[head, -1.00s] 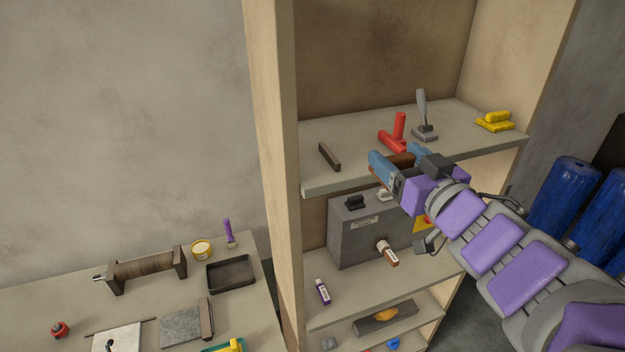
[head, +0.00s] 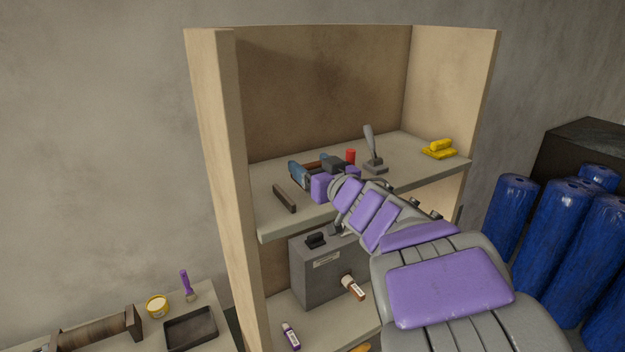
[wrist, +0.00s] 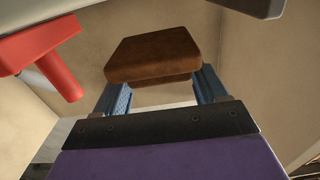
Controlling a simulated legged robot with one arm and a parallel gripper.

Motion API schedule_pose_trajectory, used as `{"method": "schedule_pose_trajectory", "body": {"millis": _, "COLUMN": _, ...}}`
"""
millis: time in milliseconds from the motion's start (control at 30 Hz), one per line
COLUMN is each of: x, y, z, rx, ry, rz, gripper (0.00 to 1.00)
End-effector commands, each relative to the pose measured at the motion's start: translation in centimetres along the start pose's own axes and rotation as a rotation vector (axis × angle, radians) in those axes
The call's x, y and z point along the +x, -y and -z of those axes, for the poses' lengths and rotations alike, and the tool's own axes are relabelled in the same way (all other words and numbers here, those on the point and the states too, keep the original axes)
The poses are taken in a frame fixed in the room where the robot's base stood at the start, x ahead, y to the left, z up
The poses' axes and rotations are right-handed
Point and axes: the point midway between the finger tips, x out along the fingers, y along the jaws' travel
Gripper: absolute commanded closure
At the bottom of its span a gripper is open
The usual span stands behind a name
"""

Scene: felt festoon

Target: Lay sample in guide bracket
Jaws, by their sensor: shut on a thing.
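My gripper (head: 310,164) is over the upper shelf, its blue fingers (wrist: 120,98) on either side of a brown block (wrist: 153,55). In the wrist view the block has a flat, rounded-edged face and is gripped between the fingertips. It looks like the sample, though its name cannot be read. In the head view only a strip of it shows between the fingers. No thing in view can be named surely as the guide bracket. A dark narrow bar (head: 284,198) lies on the upper shelf, left of and nearer than the gripper.
The upper shelf (head: 262,222) also bears a red piece (head: 351,156), a grey upright-handled tool (head: 371,150) and a yellow piece (head: 440,149). A workbench with a black tray (head: 190,328) is lower left. Blue rolls (head: 515,210) stand right.

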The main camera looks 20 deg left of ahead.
Motion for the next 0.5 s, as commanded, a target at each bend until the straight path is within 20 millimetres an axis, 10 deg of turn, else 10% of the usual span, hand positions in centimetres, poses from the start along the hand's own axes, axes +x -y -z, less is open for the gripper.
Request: {"method": "schedule_pose_trajectory", "body": {"millis": 500, "x": -0.2, "y": -0.5, "z": -3.3, "rx": 0.001, "ry": -0.006, "rz": 0.001, "gripper": 0.57}}
